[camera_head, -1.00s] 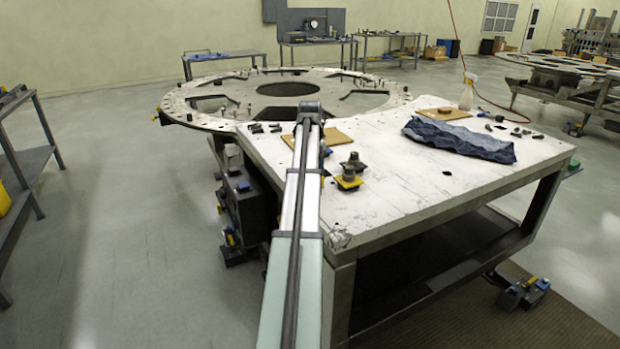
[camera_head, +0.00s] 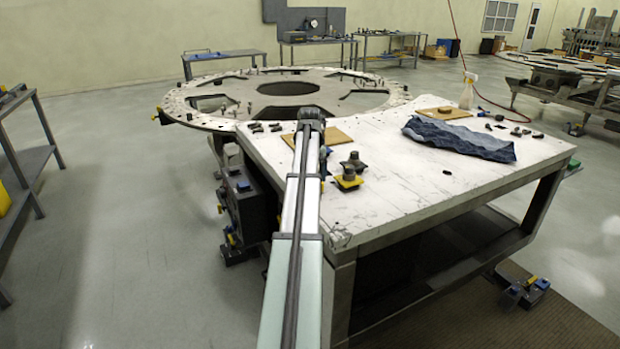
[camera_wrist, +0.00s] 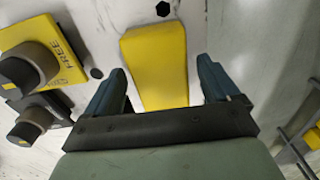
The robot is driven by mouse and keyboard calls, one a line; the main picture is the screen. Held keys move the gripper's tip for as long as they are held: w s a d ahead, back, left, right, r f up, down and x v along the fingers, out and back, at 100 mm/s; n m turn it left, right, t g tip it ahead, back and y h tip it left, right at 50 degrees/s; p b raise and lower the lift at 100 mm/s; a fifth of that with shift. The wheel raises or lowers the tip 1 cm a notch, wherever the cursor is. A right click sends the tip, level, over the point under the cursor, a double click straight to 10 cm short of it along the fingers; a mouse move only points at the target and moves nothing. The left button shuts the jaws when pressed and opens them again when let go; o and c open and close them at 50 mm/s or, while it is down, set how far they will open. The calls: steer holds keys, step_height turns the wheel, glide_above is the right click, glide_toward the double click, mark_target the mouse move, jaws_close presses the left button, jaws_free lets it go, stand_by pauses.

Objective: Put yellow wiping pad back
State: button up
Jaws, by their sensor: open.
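My gripper (camera_wrist: 161,66) is open, with one blue-grey finger on each side of the pad and a visible gap to each. The pad's near end is hidden behind the dark gripper body. I cannot tell how far the fingertips are above the table. In the head view my arm covers the gripper, and I cannot make out the pad there.
Left of the pad in the wrist view are a knob on a yellow plate marked FREE (camera_wrist: 66,62) and a darker-based knob (camera_wrist: 30,128). The white table (camera_head: 400,205) also holds a blue cloth (camera_head: 460,140), brown boards and a spray bottle (camera_head: 467,95). Its front middle is mostly clear.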

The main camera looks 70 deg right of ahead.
steer(key=shift+r, duration=0.1)
step_height(320, 180, up, 12)
stand_by(0.6)
steer(key=shift+o, duration=0.3)
